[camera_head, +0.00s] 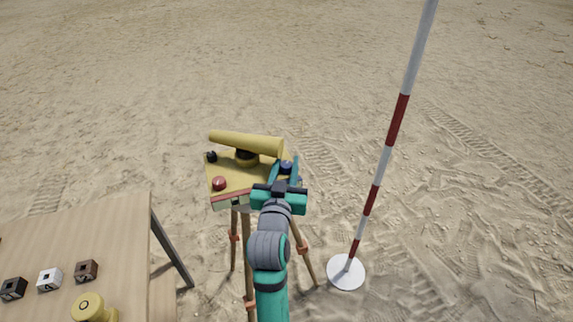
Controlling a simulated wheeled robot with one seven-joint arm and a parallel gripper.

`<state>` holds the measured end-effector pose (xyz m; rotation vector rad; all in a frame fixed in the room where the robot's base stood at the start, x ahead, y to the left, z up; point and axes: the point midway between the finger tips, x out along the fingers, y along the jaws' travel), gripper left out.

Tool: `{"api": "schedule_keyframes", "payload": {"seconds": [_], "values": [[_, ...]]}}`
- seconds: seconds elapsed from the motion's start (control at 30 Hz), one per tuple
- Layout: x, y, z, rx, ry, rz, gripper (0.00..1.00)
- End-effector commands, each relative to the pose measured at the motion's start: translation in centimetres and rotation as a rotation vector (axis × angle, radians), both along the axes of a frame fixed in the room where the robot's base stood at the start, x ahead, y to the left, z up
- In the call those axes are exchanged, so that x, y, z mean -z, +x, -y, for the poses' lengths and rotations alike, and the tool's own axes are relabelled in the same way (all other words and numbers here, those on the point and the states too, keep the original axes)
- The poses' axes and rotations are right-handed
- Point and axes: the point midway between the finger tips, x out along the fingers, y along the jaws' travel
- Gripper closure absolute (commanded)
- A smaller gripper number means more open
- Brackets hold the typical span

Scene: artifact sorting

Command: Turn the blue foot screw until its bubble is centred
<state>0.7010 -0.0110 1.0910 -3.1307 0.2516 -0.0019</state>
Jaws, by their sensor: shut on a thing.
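A yellow levelling instrument with a tube telescope (245,143) stands on a tripod. Its yellow plate (235,178) carries a red foot screw (219,184) at the front left and a black one (211,157) at the back left. The blue foot screw (287,167) is at the right of the plate, between the fingers of my gripper (284,170). My gripper is shut on this screw, reaching it from the front and above. The bubble for the blue screw cannot be made out; the gripper and arm hide part of the plate's front right.
A wooden table (60,235) at the lower left holds a black block (13,289), a white block (50,279), a brown block (87,271) and a yellow round object (92,308). A red-and-white pole (384,160) stands on a white disc (346,273) at right. Tripod legs (305,255) spread below. Sand elsewhere is clear.

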Motion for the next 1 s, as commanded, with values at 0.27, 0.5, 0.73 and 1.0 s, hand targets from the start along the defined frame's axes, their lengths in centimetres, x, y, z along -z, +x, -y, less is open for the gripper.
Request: {"api": "schedule_keyframes", "payload": {"seconds": [0.27,0.5,0.73,1.0], "values": [[0.02,0.01,0.09,0.03,-0.001,-0.001,0.95],[0.04,0.0,0.11,0.031,-0.001,-0.002,0.95],[0.05,0.0,0.1,0.031,-0.001,-0.002,0.54],[0.05,-0.07,0.02,0.029,-0.001,-0.002,0.54]]}}
